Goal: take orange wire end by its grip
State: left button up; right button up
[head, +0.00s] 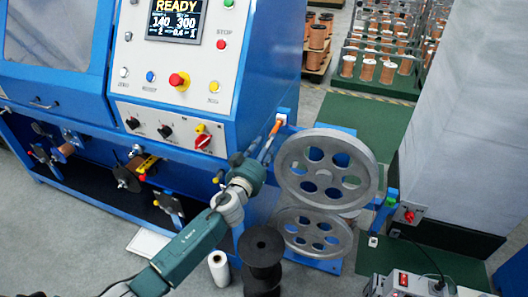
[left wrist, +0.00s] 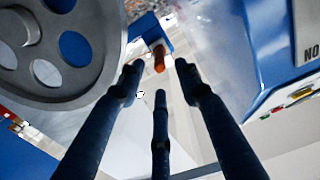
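The orange wire end grip (head: 276,127) is at the blue machine's right corner, just left of and above the upper grey pulley. In the left wrist view the orange grip (left wrist: 159,62) hangs at a white and blue mount, beyond the fingertips and between them. My left gripper (head: 254,160) is in front of and below the grip in the head view. In the left wrist view its three dark fingers (left wrist: 158,80) are spread with nothing between them; they look apart from the grip. The wire itself is not clear. My right gripper is not in view.
The upper pulley wheel (head: 325,169) stands close right of the gripper, with the lower pulley wheel (head: 313,233) beneath. The control panel (head: 178,75) is to the left. Black spools (head: 261,246) and a white roll (head: 219,270) stand on the floor below.

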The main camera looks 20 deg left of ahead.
aim_at(276, 128)
pick_arm(q)
jog(key=w+b, duration=0.1)
jog(key=w, duration=0.4)
jog(key=shift+d+f+b, duration=0.1)
jog(key=shift+d+b, duration=0.05)
jog(key=shift+b, duration=0.25)
jog(key=shift+w, duration=0.6)
grip_shut()
